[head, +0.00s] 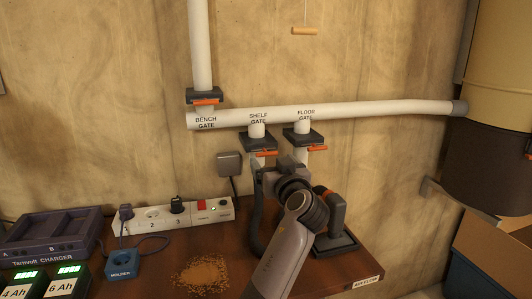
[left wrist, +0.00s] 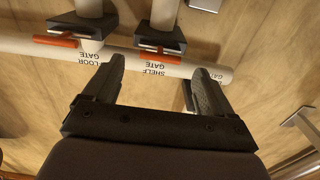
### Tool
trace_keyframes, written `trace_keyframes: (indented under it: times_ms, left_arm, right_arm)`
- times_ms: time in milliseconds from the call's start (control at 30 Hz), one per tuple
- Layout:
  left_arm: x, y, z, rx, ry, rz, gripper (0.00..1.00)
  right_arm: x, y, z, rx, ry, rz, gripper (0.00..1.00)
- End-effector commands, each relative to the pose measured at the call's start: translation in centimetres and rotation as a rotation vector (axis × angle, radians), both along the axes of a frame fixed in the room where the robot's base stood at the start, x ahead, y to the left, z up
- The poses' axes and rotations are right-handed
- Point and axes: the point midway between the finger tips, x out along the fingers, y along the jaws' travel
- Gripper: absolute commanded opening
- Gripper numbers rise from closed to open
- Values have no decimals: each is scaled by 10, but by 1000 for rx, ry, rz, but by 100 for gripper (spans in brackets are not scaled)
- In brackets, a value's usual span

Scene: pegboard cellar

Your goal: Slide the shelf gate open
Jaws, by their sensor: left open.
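The shelf gate (head: 257,142) is a dark block under the white horizontal pipe, below the label "SHELF GATE". Its orange handle (head: 266,153) sits at the block's lower front edge. In the left wrist view, which is upside down, the shelf gate (left wrist: 160,36) and its orange handle (left wrist: 158,56) show beyond the fingers. My left gripper (head: 277,164) is just below the shelf gate in the head view. Its two fingers (left wrist: 160,75) are apart with nothing between them, and the handle appears ahead of the gap. I cannot tell the exact distance. My right gripper is not in view.
The floor gate (head: 303,138) with its orange handle (head: 317,148) is close on the right. The bench gate (head: 204,95) is up left. A power strip (head: 165,214), charger (head: 50,236) and sawdust pile (head: 202,275) are on the bench. A wooden handle (head: 305,31) hangs above.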

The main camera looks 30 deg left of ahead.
Motion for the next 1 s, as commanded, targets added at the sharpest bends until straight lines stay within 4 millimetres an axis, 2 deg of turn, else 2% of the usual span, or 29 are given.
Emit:
trace_keyframes:
  times_ms: [300,500,767,800,833,1000]
  left_arm:
    - [29,35,2,3,2,1,85]
    - [37,44,1,1,1,0,85]
    - [38,45,0,-1,1,0,85]
    - [38,45,0,-1,1,0,82]
    - [38,45,0,0,0,0,72]
    - [38,45,0,0,0,0,17]
  right_arm:
    - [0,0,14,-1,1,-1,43]
    - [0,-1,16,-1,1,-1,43]
    - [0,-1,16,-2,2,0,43]
    - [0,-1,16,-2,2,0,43]
    - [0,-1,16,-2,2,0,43]
    - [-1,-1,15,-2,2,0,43]
